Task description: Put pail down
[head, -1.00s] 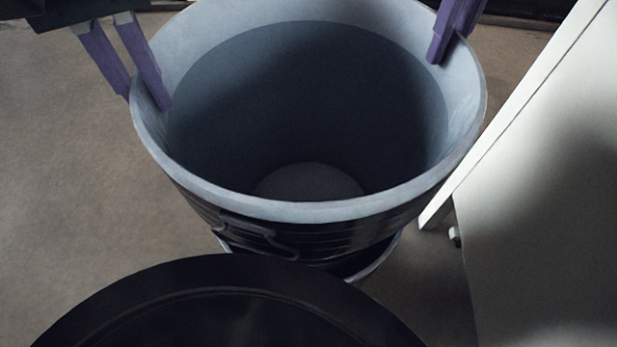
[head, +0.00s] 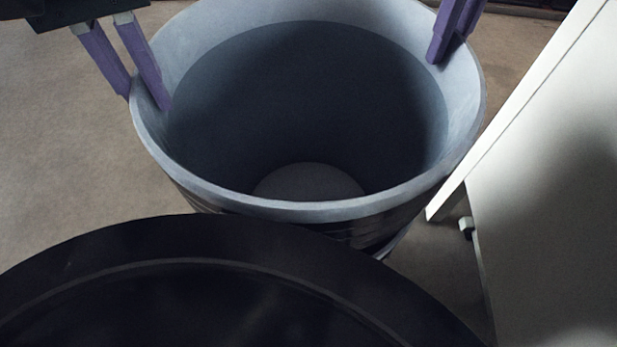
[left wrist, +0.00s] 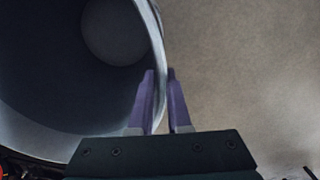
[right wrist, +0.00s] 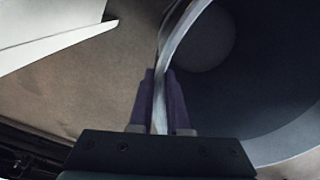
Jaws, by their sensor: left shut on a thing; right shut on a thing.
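The pail (head: 300,211) is a large grey tub with a dark, empty-looking inside, upright in the middle of the head view. My left gripper (head: 148,103) is shut on its left rim, one purple finger inside the wall and one outside. My right gripper (head: 447,55) is shut on the right rim near the top of the view. The left wrist view shows the pail rim (left wrist: 157,40) between the left fingers (left wrist: 158,75). The right wrist view shows the rim (right wrist: 172,45) between the right fingers (right wrist: 160,75). The pail's underside is hidden.
A white panel-like piece of furniture (head: 560,180) stands close on the right, with a small foot near the floor. Brown floor (head: 70,150) is open on the left. A large dark round shape (head: 230,285) fills the bottom of the head view and hides the pail's lower front.

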